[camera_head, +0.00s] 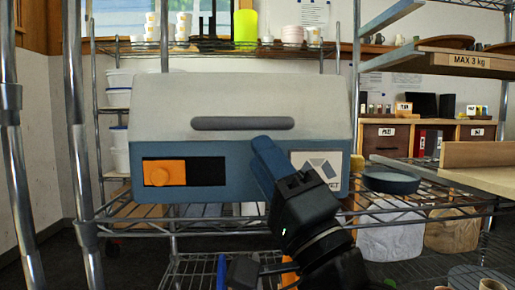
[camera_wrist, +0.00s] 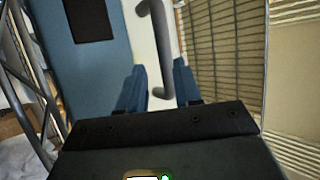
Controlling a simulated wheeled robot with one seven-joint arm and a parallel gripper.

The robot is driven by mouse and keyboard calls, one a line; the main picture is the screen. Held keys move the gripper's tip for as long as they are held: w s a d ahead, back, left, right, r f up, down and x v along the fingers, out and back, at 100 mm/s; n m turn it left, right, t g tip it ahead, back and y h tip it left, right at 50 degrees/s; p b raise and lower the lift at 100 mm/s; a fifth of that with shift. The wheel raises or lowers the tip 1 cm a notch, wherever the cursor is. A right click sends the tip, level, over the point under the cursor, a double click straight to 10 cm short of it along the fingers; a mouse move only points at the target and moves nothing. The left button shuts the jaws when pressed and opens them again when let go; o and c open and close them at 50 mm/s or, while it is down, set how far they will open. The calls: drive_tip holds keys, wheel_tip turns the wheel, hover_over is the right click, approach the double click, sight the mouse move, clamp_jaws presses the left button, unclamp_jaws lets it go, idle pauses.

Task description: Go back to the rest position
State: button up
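My gripper (camera_head: 263,146) has blue fingers and is in front of the right half of a blue and pale grey box (camera_head: 160,100). In the wrist view my gripper (camera_wrist: 159,68) has its two fingers apart, with nothing seen held between them. The box's grey bar handle (camera_head: 243,123) is just above and left of the fingertips in the head view. In the wrist view the handle (camera_wrist: 164,45) appears beyond and between the fingertips; I cannot tell how far off. An orange slider (camera_head: 165,173) sits at the left of a black slot on the box front.
The box stands on a wire shelf (camera_head: 440,212) between metal posts (camera_head: 78,130). A dark round dish (camera_head: 391,181) lies to its right, near a wooden board (camera_head: 485,155). A higher shelf marked MAX 3 kg (camera_head: 470,62) juts in at the upper right.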

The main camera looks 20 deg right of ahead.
drive_tip(key=shift+s+f, duration=0.1)
drive_tip(key=shift+s, duration=0.1)
idle(0.4)
drive_tip(key=s+d+f+n+g+h, duration=0.1)
drive_tip(key=s+d+f+n+g, duration=0.4)
drive_tip(key=f, duration=0.7)
drive_tip(key=s+d+f+n+h, duration=0.1)
drive_tip(key=s+f+n+h, duration=0.1)
drive_tip(key=s+f, duration=0.75)
drive_tip(key=s+f+n+g+h, duration=0.1)
drive_tip(key=s+f+n+g, duration=0.2)
drive_tip(key=s+f, duration=0.55)
drive_tip(key=s+f+n+g+h, duration=0.15)
drive_tip(key=s+f, duration=0.25)
drive_tip(key=s, duration=0.9)
wheel_tip(320, 180, up, 29)
drive_tip(key=a+p, duration=0.1)
drive_tip(key=p, duration=2.8)
drive_tip(key=shift+n+g+y, duration=0.35)
